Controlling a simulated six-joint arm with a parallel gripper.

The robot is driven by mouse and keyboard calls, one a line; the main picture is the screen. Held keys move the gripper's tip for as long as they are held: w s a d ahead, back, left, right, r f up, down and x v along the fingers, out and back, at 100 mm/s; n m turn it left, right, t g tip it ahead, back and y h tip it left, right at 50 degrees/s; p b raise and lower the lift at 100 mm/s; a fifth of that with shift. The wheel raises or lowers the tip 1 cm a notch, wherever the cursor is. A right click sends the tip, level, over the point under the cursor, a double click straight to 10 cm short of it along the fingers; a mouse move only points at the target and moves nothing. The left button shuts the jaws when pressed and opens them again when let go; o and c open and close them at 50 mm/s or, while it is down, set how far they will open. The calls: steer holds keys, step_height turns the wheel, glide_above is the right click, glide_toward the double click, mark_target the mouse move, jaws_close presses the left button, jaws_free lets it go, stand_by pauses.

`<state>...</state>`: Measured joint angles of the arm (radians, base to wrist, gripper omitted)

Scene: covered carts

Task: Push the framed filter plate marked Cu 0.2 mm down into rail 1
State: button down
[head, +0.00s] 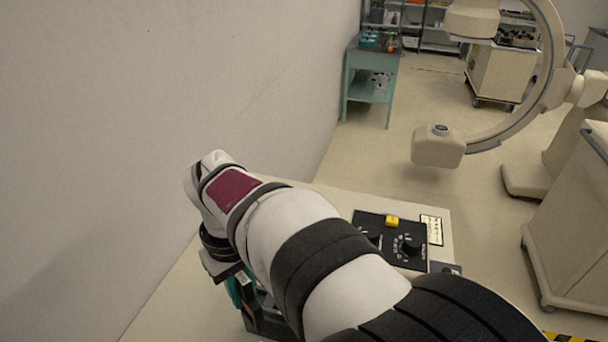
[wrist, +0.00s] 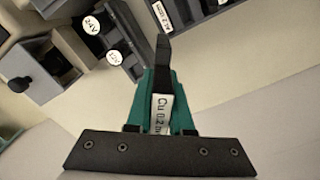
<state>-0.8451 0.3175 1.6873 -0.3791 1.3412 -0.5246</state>
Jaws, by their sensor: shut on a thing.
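My gripper (wrist: 160,92) is shut on the framed filter plate. The plate's white label (wrist: 160,114) reads Cu 0.2 mm and stands between the two green fingers. A dark part of the plate (wrist: 163,52) extends beyond the fingertips. I cannot tell which block is rail 1, or whether the plate sits in a rail. In the head view my arm hides most of my gripper (head: 236,290) and the plate.
A grey box with a black knob (wrist: 22,84) stands at the left in the wrist view. In the head view a control panel (head: 400,237) with a yellow switch lies right of my arm. A pale wall (head: 150,120) rises close on the left.

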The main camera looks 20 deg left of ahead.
steer(key=w+d+r+m, duration=0.2)
steer(key=w+d+r, duration=0.2)
steer(key=w+d, duration=0.15)
steer(key=w+d+r+m, duration=0.3)
steer(key=w+d+r, duration=0.1)
steer(key=d, duration=0.3)
steer(key=d+f+m, duration=0.1)
steer(key=d+m, duration=0.5)
steer(key=d, duration=1.1)
steer(key=s+a+r+n, duration=0.1)
steer(key=a+n, duration=0.7)
steer(key=n, duration=0.9)
steer(key=shift+r+n, duration=0.3)
steer(key=shift+r, duration=0.1)
steer(key=shift+d+f, duration=0.1)
steer(key=shift+f, duration=2.8)
step_height(320, 180, down, 6)
